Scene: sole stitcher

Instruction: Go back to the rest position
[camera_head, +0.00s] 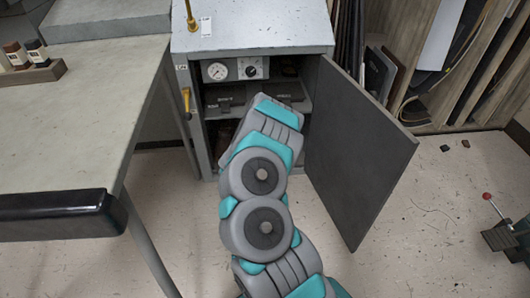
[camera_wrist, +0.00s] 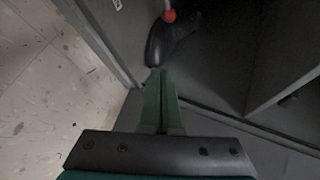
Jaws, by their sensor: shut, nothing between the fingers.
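My arm reaches forward into the open grey cabinet (camera_head: 265,32). In the head view my gripper is hidden behind my own arm links, low inside the cabinet. In the wrist view my gripper (camera_wrist: 161,78) shows two green fingers closed together, with nothing between them. A dark rounded object (camera_wrist: 170,40), shaped like a shoe or pedal, lies just beyond the fingertips. A red ball knob (camera_wrist: 169,16) on a thin rod shows at its top. I cannot tell whether the fingertips touch the dark object.
The cabinet door (camera_head: 355,150) stands open to the right of my arm. A gauge (camera_head: 217,71) sits on the upper inside panel. A workbench (camera_head: 75,110) fills the left. A red-knobbed lever (camera_head: 488,197) stands at the right edge. The floor right of the door is mostly clear.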

